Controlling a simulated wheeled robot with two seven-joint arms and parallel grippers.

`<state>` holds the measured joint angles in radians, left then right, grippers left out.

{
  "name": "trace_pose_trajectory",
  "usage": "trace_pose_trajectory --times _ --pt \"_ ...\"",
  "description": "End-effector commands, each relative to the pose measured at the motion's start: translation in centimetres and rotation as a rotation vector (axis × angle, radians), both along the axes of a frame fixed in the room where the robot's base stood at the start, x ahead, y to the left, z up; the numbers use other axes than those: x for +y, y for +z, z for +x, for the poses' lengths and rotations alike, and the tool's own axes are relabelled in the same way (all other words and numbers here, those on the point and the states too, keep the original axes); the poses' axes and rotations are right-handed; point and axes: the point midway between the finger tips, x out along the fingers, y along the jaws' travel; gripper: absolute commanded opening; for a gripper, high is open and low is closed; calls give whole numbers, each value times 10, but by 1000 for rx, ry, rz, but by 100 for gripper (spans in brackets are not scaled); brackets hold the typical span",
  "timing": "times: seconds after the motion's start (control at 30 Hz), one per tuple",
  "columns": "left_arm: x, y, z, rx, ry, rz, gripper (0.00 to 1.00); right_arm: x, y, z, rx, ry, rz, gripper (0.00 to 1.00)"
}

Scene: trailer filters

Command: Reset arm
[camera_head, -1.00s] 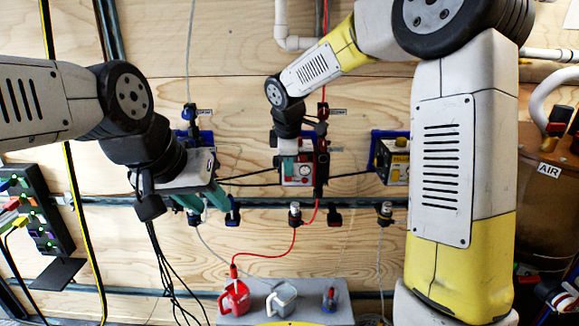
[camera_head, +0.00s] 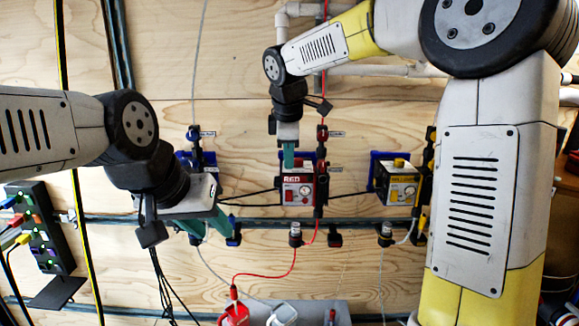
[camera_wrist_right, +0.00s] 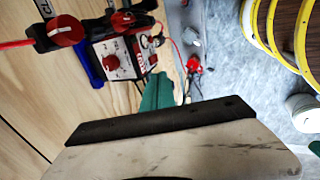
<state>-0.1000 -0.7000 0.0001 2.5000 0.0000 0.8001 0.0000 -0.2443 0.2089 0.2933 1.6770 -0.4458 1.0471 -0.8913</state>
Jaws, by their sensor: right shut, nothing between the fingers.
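My right gripper (camera_head: 289,158) hangs down in the head view, its teal fingers shut and empty. It is just above or in front of the red box with a dial (camera_head: 298,190); the exact gap is unclear. In the right wrist view, the teal fingers (camera_wrist_right: 157,92) show past the gripper's dark edge, beside the red box (camera_wrist_right: 118,60). My left gripper (camera_head: 208,222) is at the left, tilted down to the right, with teal fingers partly hidden by its body. Whether it is open is unclear.
A yellow box (camera_head: 398,185) is on the plywood wall to the right. A dark rail (camera_head: 270,224) with valves runs below the boxes. A power strip (camera_head: 40,228) is at the left.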

Motion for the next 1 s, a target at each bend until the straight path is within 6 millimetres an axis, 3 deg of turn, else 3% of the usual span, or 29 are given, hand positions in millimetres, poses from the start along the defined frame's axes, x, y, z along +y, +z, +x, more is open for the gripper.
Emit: trace_pose_trajectory --times 0.27,0.43,0.57,0.73,0.9,1.0 --pt "0 0 0 0 0 0 36 0 0 -1 0 -3 1 0" --pt "0 0 0 0 0 0 36 -23 9 -22 -13 -115 53 0" --pt "0 0 0 0 0 0 36 -63 16 -66 -25 -346 168 0" --pt "0 0 0 0 0 0 36 -111 10 -136 -34 -711 382 0" --pt "0 0 0 0 0 0 36 -140 -9 -199 -24 -1045 612 0" --pt "0 0 0 0 0 0 36 -147 -21 -224 -12 -1187 720 0"
